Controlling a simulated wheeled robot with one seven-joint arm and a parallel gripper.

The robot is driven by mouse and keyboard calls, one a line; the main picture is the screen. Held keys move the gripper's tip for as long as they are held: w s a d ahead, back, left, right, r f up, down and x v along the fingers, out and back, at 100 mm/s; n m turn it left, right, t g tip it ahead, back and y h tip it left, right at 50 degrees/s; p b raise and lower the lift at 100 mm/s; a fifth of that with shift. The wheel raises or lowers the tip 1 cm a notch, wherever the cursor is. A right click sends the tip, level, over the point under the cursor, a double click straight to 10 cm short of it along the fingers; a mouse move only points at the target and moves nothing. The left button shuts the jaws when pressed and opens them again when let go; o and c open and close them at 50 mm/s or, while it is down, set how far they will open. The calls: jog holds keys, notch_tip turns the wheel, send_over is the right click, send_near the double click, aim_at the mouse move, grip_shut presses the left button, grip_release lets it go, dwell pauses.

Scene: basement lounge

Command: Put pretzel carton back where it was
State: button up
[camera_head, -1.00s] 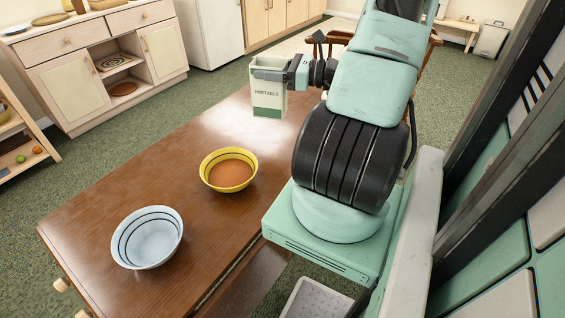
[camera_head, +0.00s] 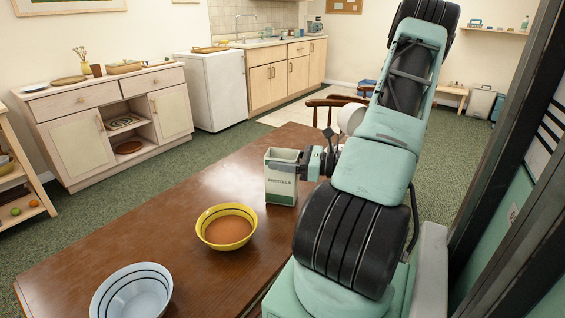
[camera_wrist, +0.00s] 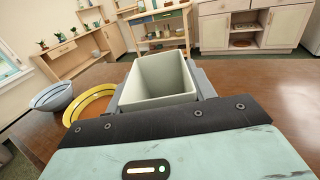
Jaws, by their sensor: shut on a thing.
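The pretzel carton (camera_head: 281,180) is a pale open-topped box with a green lower band and the word PRETZELS. It is upright at the table's right side, beyond the yellow bowl. My gripper (camera_head: 300,160) is shut on the carton near its top. In the wrist view the carton (camera_wrist: 160,80) shows its open top between my fingers, and its inside looks empty. Its base appears at or very near the table top (camera_head: 190,210); I cannot tell whether it touches.
A yellow bowl (camera_head: 227,227) with brown contents stands left of the carton. A light blue bowl (camera_head: 132,293) stands at the near left. The table between the carton and its far left edge is clear. A chair (camera_head: 330,103) stands behind the table.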

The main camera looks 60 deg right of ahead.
jog(key=shift+f, duration=0.2)
jog(key=o, duration=1.3)
jog(key=shift+r, duration=0.1)
jog(key=v, duration=1.2)
jog(key=shift+r, duration=0.1)
